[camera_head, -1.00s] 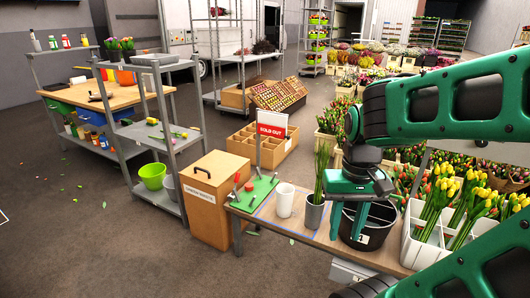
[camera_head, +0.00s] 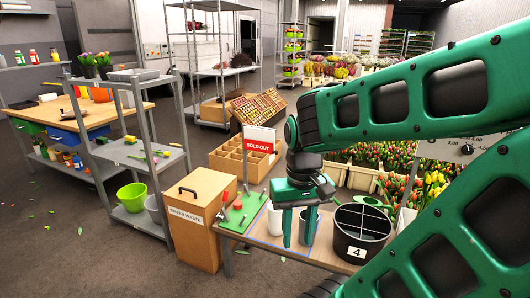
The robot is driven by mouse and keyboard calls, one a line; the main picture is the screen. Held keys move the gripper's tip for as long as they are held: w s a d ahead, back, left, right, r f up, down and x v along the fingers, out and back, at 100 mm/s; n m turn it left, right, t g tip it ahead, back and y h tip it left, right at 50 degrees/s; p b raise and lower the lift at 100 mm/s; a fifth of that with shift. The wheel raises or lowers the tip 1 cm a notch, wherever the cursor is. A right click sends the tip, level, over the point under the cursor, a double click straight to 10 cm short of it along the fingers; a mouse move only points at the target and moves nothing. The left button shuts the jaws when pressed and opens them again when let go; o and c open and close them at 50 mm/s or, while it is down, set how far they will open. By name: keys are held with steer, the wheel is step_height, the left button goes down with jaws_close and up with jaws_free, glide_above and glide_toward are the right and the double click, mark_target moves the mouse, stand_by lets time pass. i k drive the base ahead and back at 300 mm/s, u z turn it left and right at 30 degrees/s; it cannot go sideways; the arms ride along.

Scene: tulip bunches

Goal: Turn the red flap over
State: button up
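The red flap (camera_head: 258,146) reads SOLD OUT and hangs on the front of a white sign panel (camera_head: 260,133). The sign stands on a thin grey post (camera_head: 246,172) at the left end of the table. My gripper (camera_head: 298,243) points down to the right of and nearer than the sign, over the table beside the cups. Its two green fingers are apart with nothing visible held between them. It is clear of the flap. The fingers partly hide a grey cup and a white cup (camera_head: 273,222).
A green board (camera_head: 243,208) with red-topped parts lies at the table's left end. A black bucket marked 4 (camera_head: 360,236) stands right of my gripper. A wooden green-waste bin (camera_head: 199,222) adjoins the table's left. A divided wooden crate (camera_head: 230,160) sits behind the sign.

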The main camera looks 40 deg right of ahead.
mark_target(266, 147)
steer(key=z, duration=0.35)
steer(key=i, duration=1.2)
steer(key=z, duration=0.95)
steer(key=i, duration=0.45)
steer(key=z, duration=0.15)
